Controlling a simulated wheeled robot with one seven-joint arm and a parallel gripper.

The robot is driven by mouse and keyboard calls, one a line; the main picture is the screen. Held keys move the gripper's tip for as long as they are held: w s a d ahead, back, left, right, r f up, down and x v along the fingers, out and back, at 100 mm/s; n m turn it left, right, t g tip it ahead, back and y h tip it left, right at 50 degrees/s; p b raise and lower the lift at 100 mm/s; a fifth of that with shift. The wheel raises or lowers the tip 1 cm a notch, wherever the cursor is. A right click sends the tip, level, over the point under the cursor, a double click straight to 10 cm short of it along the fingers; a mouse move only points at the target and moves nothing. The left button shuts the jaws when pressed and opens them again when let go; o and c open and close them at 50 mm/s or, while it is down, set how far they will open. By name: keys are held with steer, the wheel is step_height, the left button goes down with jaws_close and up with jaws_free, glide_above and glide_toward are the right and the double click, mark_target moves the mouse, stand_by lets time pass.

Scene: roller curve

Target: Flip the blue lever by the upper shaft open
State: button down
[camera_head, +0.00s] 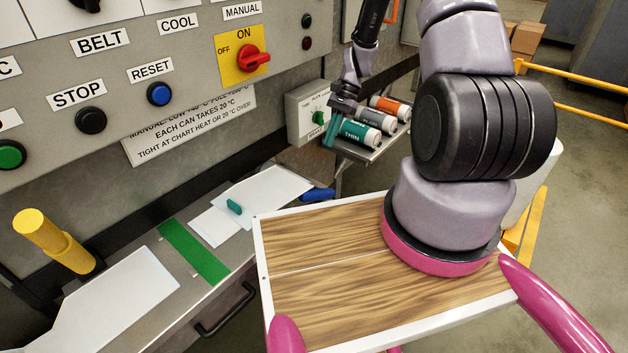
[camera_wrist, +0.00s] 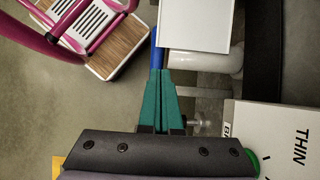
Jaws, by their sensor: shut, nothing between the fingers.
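The blue lever (camera_head: 318,194) lies at the right end of the white sheets on the bench in the head view. In the wrist view it is a narrow blue strip (camera_wrist: 158,48) just beyond my fingertips, beside a white plate. My gripper (camera_head: 328,143) has teal fingers, pointing down above the lever with a visible gap in the head view. In the wrist view my gripper (camera_wrist: 160,74) is shut and empty, its tips in line with the lever. A pale shaft (camera_wrist: 200,61) runs to the right of the lever. Part of the lever is hidden.
A tray with a teal can (camera_head: 357,133), a grey can and an orange can (camera_head: 390,107) stands close to the gripper. A grey box with a green knob (camera_head: 319,117) is mounted behind. The panel with a red switch (camera_head: 252,57) rises at left.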

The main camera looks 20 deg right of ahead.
mark_target(310, 190)
steer(key=x, duration=1.4)
steer(key=shift+s, duration=0.1)
